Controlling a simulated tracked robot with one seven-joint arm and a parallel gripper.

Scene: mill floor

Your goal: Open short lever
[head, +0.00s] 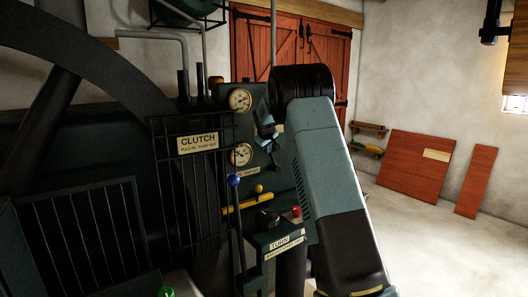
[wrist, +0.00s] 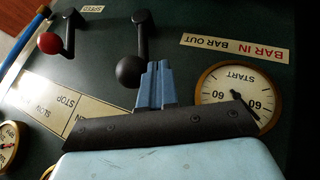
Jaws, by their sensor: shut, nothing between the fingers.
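In the wrist view, a lever with a black ball knob (wrist: 130,71) hangs from a dark pivot on the green panel. A second lever with a red ball knob (wrist: 50,43) is at the upper left. I cannot tell for certain which one is the short lever. My gripper (wrist: 157,66) is shut and empty, its blue fingers together just right of the black knob; whether they touch it is unclear. In the head view, my gripper (head: 273,150) is in front of the gauge panel, partly hidden by my arm.
A "START" gauge (wrist: 238,92) and a "BAR IN BAR OUT" label (wrist: 235,48) are right of the fingers. In the head view, a blue-knobbed lever (head: 234,181), a yellow handle (head: 246,204) and the clutch cage (head: 190,185) are nearby.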

